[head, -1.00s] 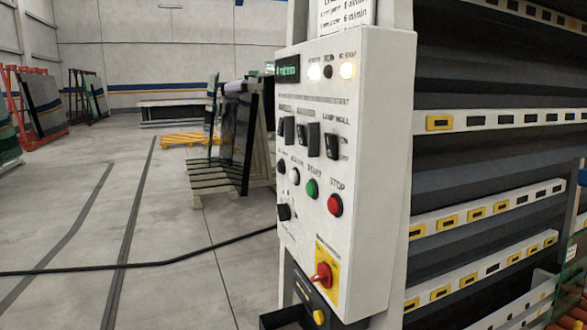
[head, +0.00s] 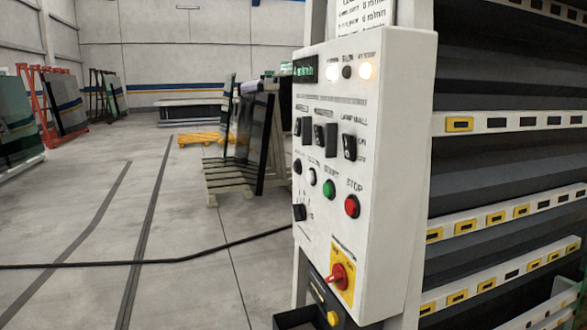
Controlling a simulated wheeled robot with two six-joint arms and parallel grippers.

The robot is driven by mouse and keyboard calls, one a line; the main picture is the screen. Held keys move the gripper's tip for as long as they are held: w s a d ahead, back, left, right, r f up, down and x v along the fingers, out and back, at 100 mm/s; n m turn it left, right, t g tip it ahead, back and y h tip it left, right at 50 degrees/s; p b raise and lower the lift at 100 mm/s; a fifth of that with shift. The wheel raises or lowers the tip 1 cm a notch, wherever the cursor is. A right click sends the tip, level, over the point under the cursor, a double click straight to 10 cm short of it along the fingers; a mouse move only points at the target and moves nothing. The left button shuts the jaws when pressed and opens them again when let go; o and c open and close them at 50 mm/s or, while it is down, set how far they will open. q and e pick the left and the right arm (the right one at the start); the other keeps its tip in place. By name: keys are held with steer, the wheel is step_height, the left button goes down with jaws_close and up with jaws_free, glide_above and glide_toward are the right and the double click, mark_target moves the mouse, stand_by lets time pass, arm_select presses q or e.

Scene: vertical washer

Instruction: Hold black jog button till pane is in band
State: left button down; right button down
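The white control panel (head: 385,190) stands right of centre, its face angled to the left. A small black button (head: 297,166) sits at the left end of a row with a white button (head: 311,176), a green button (head: 328,189) and a red stop button (head: 352,206). A black knob (head: 298,212) sits below them. The labels beside the black controls are too blurred to read, so I cannot tell which is the jog button. No pane is clearly visible in the machine (head: 500,150). Neither of my grippers is in view.
A red rotary switch (head: 339,277) on a yellow plate is low on the panel. A black cable (head: 150,262) crosses the floor. A rack with dark panes (head: 258,140) stands behind. Floor at left is open.

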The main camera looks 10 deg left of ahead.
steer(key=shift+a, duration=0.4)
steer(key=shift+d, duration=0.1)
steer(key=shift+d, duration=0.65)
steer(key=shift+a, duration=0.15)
